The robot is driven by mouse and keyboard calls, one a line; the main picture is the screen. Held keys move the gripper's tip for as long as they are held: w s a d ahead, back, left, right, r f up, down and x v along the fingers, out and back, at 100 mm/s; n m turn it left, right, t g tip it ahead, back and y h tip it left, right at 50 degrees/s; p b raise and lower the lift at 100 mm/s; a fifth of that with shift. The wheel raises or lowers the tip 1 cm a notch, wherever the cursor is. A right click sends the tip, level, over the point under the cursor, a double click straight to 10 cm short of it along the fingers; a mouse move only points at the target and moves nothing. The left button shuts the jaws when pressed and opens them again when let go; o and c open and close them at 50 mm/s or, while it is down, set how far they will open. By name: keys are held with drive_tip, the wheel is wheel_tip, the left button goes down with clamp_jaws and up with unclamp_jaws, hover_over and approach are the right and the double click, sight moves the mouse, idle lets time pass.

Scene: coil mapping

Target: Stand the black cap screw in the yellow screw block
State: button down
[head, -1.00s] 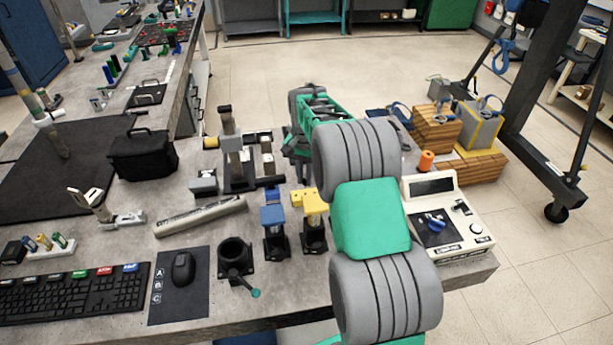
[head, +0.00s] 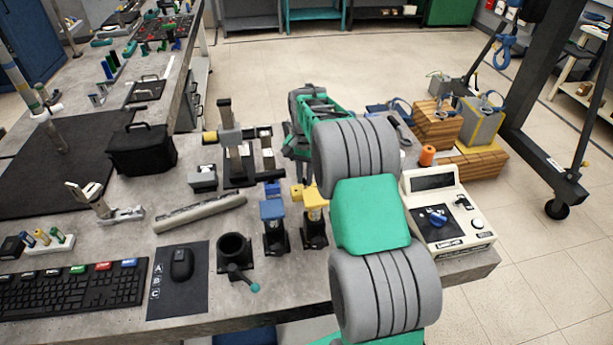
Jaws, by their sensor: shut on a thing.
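A small yellow block (head: 297,192), which looks like the yellow screw block, is on the bench beside a yellow-topped black stand (head: 314,203). Its holes are too small to make out. My gripper (head: 300,175) points down just above and behind the yellow block, largely hidden by my own grey and green arm. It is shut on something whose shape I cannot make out. The black cap screw itself is not discernible; it may be hidden in the jaws.
A blue-topped stand (head: 273,214) stands left of the yellow one, with a small blue block (head: 272,188) behind it. A black cup fixture (head: 234,250) is nearer, and a cream control box (head: 447,215) is to the right. A grey bar (head: 200,213) lies left.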

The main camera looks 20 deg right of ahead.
drive_tip(key=shift+f+b, duration=0.65)
drive_tip(key=shift+f, duration=0.7)
drive_tip(key=c, duration=1.3)
unclamp_jaws()
drive_tip(key=shift+r, duration=0.1)
